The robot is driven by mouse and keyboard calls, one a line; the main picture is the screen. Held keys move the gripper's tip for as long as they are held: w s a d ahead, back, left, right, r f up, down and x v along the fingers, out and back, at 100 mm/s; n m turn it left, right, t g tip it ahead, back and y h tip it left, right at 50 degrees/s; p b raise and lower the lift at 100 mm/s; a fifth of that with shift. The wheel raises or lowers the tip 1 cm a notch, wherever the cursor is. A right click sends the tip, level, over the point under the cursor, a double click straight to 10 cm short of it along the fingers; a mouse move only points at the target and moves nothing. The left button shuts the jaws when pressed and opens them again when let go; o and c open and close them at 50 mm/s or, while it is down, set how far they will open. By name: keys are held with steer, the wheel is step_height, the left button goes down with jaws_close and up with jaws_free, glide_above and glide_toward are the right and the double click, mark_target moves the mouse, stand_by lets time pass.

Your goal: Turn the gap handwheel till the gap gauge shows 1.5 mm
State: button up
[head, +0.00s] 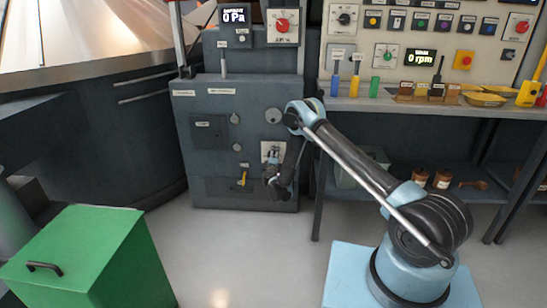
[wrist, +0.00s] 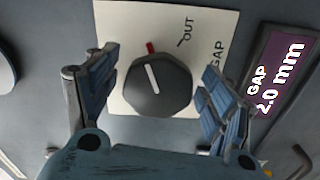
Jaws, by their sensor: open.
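The gap handwheel (wrist: 152,86) is a dark, faceted knob with a white pointer line, on a cream plate (wrist: 120,20) lettered "OUT" and "GAP". A small red mark sits at its upper edge. The gap gauge (wrist: 281,77), a purple display at right, reads 2.0 mm. My gripper (wrist: 160,65) is open, its blue fingers on either side of the handwheel. The fingers appear apart from it. In the head view my gripper (head: 274,178) is in front of the grey cabinet, just below the cream plate (head: 273,151); the handwheel is mostly hidden there.
A workbench (head: 400,104) with trays and bottles stands at right. A green bin (head: 90,260) is front left. Floor between is clear.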

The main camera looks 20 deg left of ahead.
steer(key=shift+a, duration=0.2)
steer(key=shift+a, duration=0.1)
steer(key=c, duration=1.1)
steer(key=shift+o, duration=0.2)
steer(key=shift+n, duration=2.9)
steer(key=o, duration=1.1)
steer(key=shift+c, duration=0.2)
